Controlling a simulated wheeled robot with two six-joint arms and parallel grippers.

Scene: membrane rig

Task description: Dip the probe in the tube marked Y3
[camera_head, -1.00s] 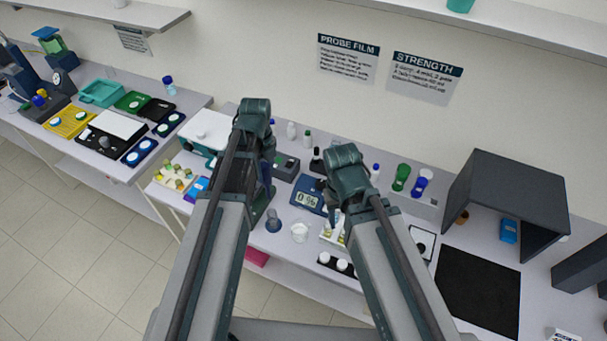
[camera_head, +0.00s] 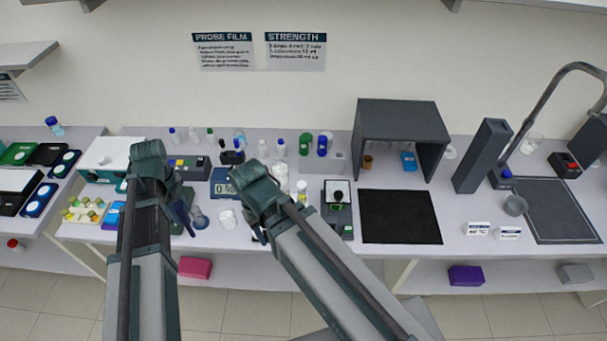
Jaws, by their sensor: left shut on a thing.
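My left gripper (camera_head: 184,217) points down over the bench, left of the meter. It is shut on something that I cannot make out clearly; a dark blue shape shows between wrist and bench. My right arm's wrist (camera_head: 258,190) is in front of the bench right of the meter and hides most of its gripper. The meter (camera_head: 222,184) is blue with a lit display. Pale tubes or vials (camera_head: 281,172) stand partly behind my right wrist. The mark Y3 cannot be read on any of them. I cannot pick out the probe with certainty.
A clear beaker (camera_head: 199,220) and a white cup (camera_head: 227,218) stand near the front edge. Bottles (camera_head: 305,143) line the back. A dark hood (camera_head: 402,118) stands behind a black mat (camera_head: 400,217). A sink (camera_head: 560,210) is at far right.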

